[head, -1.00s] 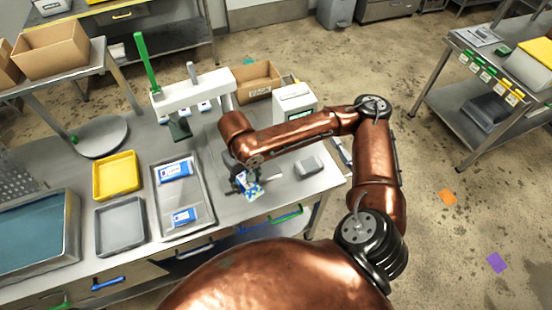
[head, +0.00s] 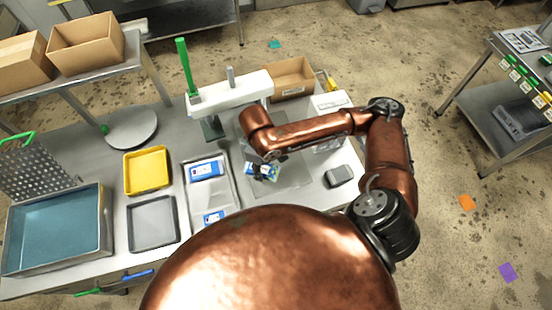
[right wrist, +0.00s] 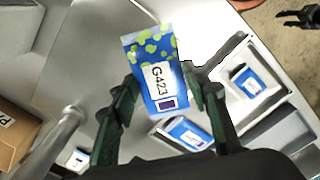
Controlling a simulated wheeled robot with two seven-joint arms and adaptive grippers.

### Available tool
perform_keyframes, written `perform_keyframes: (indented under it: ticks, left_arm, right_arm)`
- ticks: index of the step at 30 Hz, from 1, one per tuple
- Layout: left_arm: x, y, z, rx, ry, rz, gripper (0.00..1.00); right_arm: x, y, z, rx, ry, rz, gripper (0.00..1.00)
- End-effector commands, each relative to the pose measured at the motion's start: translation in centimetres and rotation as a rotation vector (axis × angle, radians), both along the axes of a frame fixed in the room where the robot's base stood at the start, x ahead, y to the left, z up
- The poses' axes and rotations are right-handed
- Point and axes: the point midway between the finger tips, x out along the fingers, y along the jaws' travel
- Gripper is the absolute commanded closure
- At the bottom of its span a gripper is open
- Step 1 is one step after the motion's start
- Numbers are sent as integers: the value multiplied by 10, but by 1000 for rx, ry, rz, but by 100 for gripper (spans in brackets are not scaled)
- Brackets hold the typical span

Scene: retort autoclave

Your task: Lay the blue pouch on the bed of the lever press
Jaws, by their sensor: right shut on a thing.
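The lever press (head: 235,91) has a white beam and an upright green lever. It stands behind the pouch, and my right arm hides much of its bed. The pouch is on the near side of the beam. A dark shape that looks like my left gripper (right wrist: 298,18) shows small in the right wrist view, its jaws unclear.
A metal tray (head: 231,190) with blue-and-white packs lies left of the pouch. A yellow tray (head: 147,172), a grey tray (head: 153,223) and a deep blue-lined pan (head: 58,232) are farther left. A grey object (head: 339,176) sits right. A cardboard box (head: 291,78) is behind.

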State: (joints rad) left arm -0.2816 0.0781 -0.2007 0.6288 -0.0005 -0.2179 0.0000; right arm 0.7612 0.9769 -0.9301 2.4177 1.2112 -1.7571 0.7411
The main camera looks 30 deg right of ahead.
Motion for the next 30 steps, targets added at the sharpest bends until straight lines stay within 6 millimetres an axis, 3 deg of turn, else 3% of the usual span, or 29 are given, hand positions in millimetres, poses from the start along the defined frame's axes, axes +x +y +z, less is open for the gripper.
perform_keyframes:
  ticks: [1,6,9,13,16,20,26,30]
  left_arm:
    - [-16,1,19,2,19,5,60]
    - [-51,6,43,7,61,14,60]
    - [-51,7,50,9,61,14,60]
    - [-31,6,55,7,37,9,60]
    - [-12,5,57,5,11,5,60]
    - [-2,4,61,5,-1,3,60]
    - [-11,2,67,2,11,5,60]
    - [-24,1,67,1,27,8,60]
  right_arm:
    - [-8,6,10,3,7,105,83]
    - [-24,19,13,9,7,422,83]
    - [-31,23,13,11,4,539,83]
    - [-32,23,10,12,5,612,83]
    - [-24,11,3,8,4,620,83]
    - [-7,-13,-10,7,7,617,83]
    - [22,-51,-30,7,6,617,83]
    - [34,-66,-58,10,6,619,83]
